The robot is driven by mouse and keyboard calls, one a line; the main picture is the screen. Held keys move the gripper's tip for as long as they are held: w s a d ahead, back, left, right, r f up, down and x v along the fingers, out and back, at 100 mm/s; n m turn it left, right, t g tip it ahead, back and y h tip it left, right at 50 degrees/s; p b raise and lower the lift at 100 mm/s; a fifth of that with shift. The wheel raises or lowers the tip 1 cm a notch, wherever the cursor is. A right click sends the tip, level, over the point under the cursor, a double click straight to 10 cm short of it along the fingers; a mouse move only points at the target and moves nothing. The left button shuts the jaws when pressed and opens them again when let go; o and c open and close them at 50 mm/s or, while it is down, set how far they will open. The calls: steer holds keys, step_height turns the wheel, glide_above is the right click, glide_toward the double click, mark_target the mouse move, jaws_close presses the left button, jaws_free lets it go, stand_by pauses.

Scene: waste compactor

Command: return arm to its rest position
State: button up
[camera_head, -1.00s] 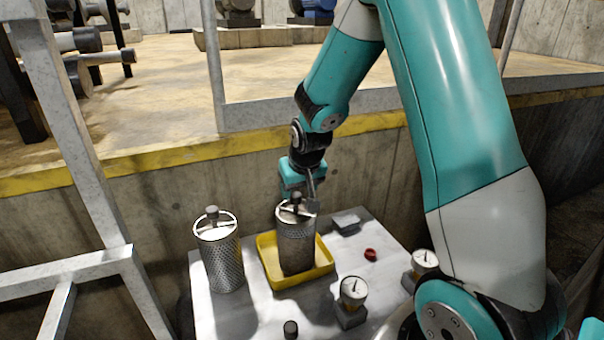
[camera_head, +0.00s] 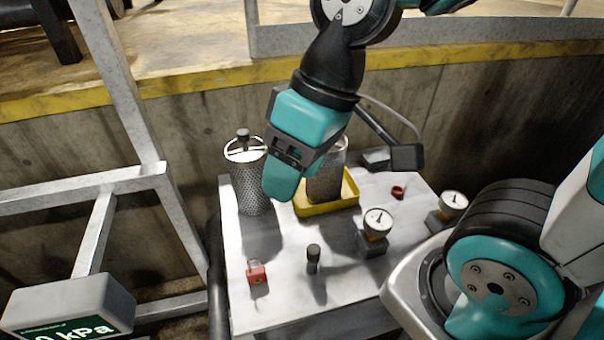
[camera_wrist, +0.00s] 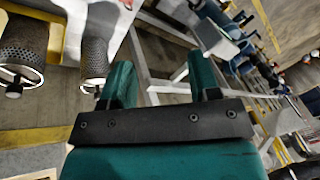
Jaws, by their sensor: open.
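My gripper (camera_head: 281,165) hangs in front of the table in the head view, its teal fingers pointing down and toward the camera. In the wrist view its two teal fingers (camera_wrist: 162,85) stand apart with nothing between them. My arm's wrist and upper links are raised above it. A perforated metal canister (camera_head: 252,188) with a handled top stands on the table left of my gripper. A second perforated canister (camera_head: 326,183) stands in a yellow tray (camera_head: 346,203), partly hidden behind my gripper. Both canisters also show at the left of the wrist view.
A grey railing (camera_head: 135,100) and kPa display (camera_head: 72,305) stand left. A concrete wall with a yellow edge is behind.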

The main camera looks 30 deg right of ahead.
steer(key=shift+s+a+f+n+g+b, duration=0.15)
steer(key=shift+s+a+f+n+b, duration=0.1)
steer(key=shift+s+f+b, duration=0.4)
steer(key=shift+s+a+f+n+g+b, duration=0.15)
steer(key=shift+s+a+f+n+b, duration=0.2)
steer(key=shift+s, duration=0.4)
steer(key=shift+d, duration=0.1)
